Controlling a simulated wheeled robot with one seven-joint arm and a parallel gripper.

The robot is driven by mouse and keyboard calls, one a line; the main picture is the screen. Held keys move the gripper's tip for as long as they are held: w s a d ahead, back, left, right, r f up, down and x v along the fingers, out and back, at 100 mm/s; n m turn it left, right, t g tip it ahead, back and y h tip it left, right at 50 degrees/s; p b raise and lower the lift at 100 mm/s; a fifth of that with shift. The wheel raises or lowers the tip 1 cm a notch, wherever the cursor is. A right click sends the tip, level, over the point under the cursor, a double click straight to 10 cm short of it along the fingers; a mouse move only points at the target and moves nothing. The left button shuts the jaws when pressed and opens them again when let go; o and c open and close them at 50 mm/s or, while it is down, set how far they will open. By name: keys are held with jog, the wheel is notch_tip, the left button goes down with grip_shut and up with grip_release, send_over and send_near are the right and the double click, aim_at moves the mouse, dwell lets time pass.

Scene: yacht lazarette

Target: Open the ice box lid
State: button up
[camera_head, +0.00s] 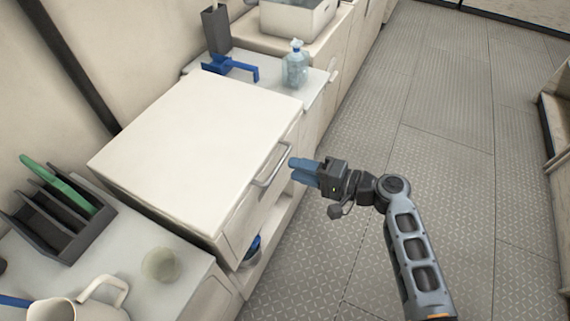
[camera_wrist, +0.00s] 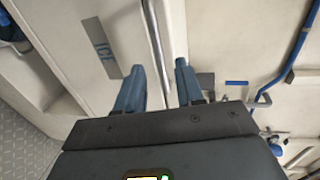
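The ice box (camera_head: 200,150) is a large cream box with a flat closed top, set among the counters on the left of the head view. A metal bar handle (camera_head: 272,168) runs along its front edge. In the wrist view my gripper (camera_wrist: 160,72) is open, and the handle bar (camera_wrist: 156,45) runs between the two fingers. Whether the fingers touch it I cannot tell.
A dark rack (camera_head: 62,225), a cup (camera_head: 161,265) and a white jug (camera_head: 75,308) stand on the near counter. The patterned floor (camera_head: 440,130) to the right is clear.

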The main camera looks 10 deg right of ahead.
aim_at(281, 165)
jog(key=x, duration=0.4)
jog(key=shift+w+a, duration=0.15)
grip_shut()
jog(key=shift+f, duration=0.1)
dwell(0.4)
